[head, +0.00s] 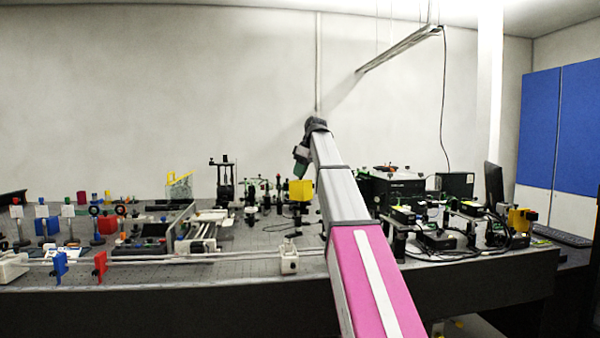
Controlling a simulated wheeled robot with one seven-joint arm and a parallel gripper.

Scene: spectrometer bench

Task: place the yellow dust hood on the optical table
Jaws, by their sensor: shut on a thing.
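The yellow dust hood (300,190) is a small yellow box in the middle of the head view. My gripper (300,176) is at the end of my arm, pointing down, and is shut on the top of the hood. The fingers are small and hard to make out. The hood appears upright, in front of dark optical mounts; its height above the surface is hard to tell. The optical table (150,270) is a wide grey perforated top across the view. My arm hides part of its middle.
Red, blue and white optic mounts (60,262) crowd the left. Long rails (180,260) and a white block (289,258) lie near the front. Dark instruments, cables (480,240) and a yellow part (520,220) fill the right. Some bare surface shows around the rails.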

